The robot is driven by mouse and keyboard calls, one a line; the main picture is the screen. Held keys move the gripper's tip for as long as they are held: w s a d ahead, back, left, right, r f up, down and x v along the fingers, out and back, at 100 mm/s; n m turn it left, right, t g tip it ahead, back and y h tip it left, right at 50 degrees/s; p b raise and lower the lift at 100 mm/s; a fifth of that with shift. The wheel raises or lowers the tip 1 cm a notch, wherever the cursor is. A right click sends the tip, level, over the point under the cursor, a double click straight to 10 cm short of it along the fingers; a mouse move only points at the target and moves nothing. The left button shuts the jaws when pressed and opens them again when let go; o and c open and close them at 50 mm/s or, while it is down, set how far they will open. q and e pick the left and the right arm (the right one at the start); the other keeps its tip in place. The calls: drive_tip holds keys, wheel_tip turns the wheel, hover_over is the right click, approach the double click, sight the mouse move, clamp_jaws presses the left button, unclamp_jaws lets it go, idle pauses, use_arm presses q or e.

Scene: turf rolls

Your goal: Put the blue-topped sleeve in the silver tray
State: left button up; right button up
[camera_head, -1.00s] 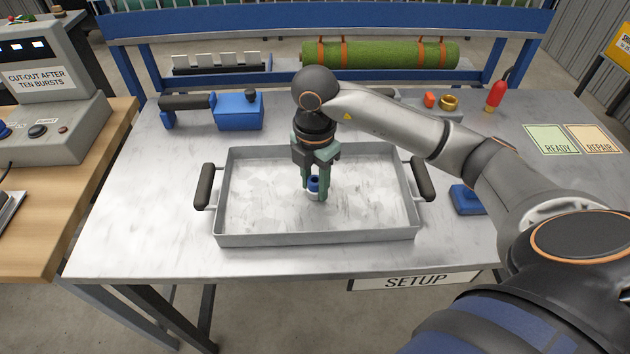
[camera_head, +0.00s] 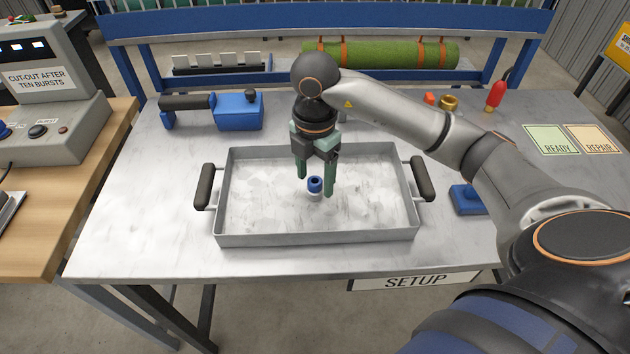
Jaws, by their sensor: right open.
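The blue-topped sleeve (camera_head: 314,186) is a small piece with a blue ring top and a pale lower part. It stands upright on the floor of the silver tray (camera_head: 317,238), near its middle. The tray lies on the metal table and has a black handle at each end. My right gripper (camera_head: 315,188) is open, with one green finger to the left of the sleeve and one to its right. A gap shows between the sleeve and the left finger; the right finger is close beside it. My left gripper is not in view.
A blue tool with a black grip (camera_head: 238,110) lies behind the tray at left. A blue block (camera_head: 467,199) sits right of the tray. A red-topped piece (camera_head: 496,94) and a brass ring (camera_head: 448,102) are at the back right. The table's front strip is clear.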

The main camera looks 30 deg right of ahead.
sight(315, 181)
wheel_tip(315, 181, up, 8)
drive_tip(key=shift+r+p, duration=0.25)
drive_tip(key=shift+p, duration=0.65)
drive_tip(key=shift+r, duration=0.7)
